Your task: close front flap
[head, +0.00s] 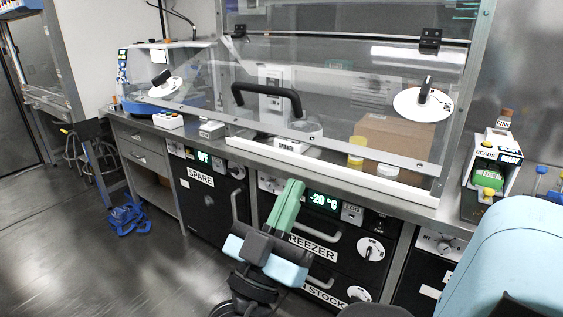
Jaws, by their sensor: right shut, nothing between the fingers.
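The front flap (335,108) is a clear panel hung from black hinges along its top on the clear hood. My right gripper (291,190), with green fingers, is shut and empty. It points up in front of the freezer drawers, below the flap and apart from the handle in the picture. My left gripper is not in view.
Inside the hood are a cardboard box (393,140), a yellow jar (356,152) and a spinner (290,140). A beads box (490,165) stands on the counter at right. A blue device (160,75) stands at left. Open floor (120,265) lies front left.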

